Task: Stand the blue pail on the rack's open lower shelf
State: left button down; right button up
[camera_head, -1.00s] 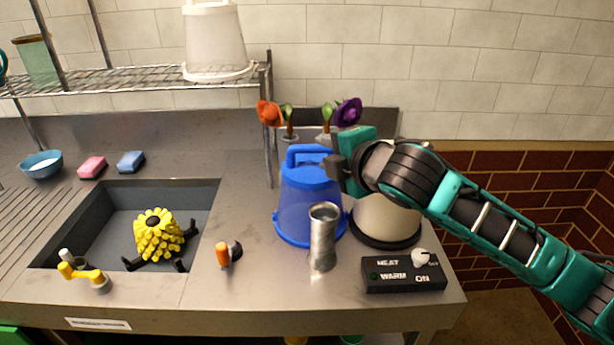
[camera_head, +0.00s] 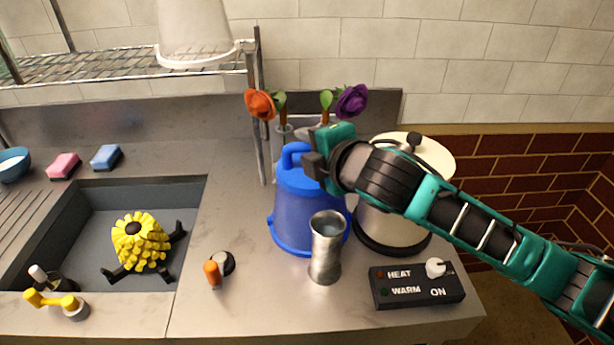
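My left gripper is not in view.
The metal cup (camera_head: 326,250) stands right in front of the pail. A cream kettle-like vessel (camera_head: 395,222) and a control box (camera_head: 415,285) are at right. Orange (camera_head: 260,104) and purple (camera_head: 352,101) flowers stand behind. The shelf left of the bucket looks clear.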

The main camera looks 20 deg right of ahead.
jog(key=shift+s, duration=0.1)
jog(key=shift+c, duration=0.8)
grip_shut()
